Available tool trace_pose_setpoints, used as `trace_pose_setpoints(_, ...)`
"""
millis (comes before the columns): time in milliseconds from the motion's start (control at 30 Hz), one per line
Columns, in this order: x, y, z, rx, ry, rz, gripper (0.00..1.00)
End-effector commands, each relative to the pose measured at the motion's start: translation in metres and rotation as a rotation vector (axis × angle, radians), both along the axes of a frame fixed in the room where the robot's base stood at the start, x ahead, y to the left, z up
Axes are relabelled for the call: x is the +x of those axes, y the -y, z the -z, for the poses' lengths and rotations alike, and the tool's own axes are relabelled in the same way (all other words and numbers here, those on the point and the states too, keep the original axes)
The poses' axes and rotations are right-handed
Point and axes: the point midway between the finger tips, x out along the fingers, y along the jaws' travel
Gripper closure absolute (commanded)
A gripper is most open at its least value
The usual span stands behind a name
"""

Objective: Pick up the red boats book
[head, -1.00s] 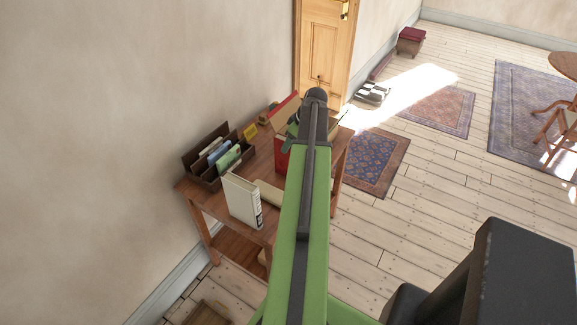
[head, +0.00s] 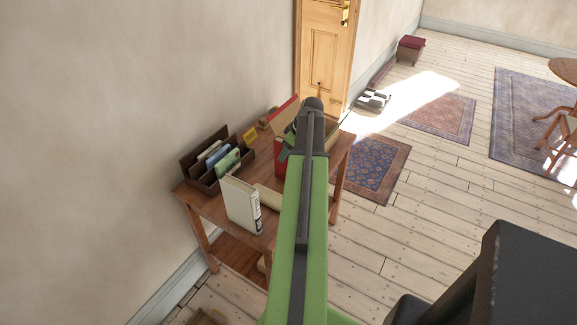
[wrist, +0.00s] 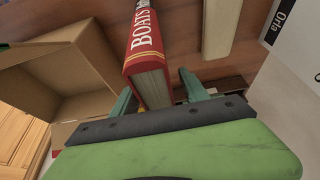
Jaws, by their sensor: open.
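The red boats book (wrist: 147,40) stands upright in the wrist view, with white "BOATS" lettering on its spine and its pale page edges towards me. My gripper (wrist: 156,95) is open, with one teal finger on each side of the book's near end. The left finger is very near or against the book; I cannot tell whether it touches. A gap shows at the right finger. In the head view a red strip of the book (head: 280,158) shows beside my arm, which hides the rest.
An open cardboard box (wrist: 50,72) is close on the left in the wrist view. A white book (head: 240,203) stands on the wooden table (head: 205,204) near its front. A dark wooden organiser (head: 192,168) holds several books against the wall.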

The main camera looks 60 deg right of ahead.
Motion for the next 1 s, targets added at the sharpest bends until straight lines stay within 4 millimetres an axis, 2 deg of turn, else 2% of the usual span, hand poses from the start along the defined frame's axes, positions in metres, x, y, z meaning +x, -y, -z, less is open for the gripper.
trace_pose_setpoints(133, -0.0001, 0.0001, -0.0002, 0.0, 0.0, 0.0, 0.49)
trace_pose_setpoints(533, -0.0002, 0.0001, -0.0001, 0.0, 0.0, 0.0, 1.0)
trace_pose_setpoints(1000, -0.0002, 0.0001, -0.0001, 0.0, 0.0, 0.0, 1.0)
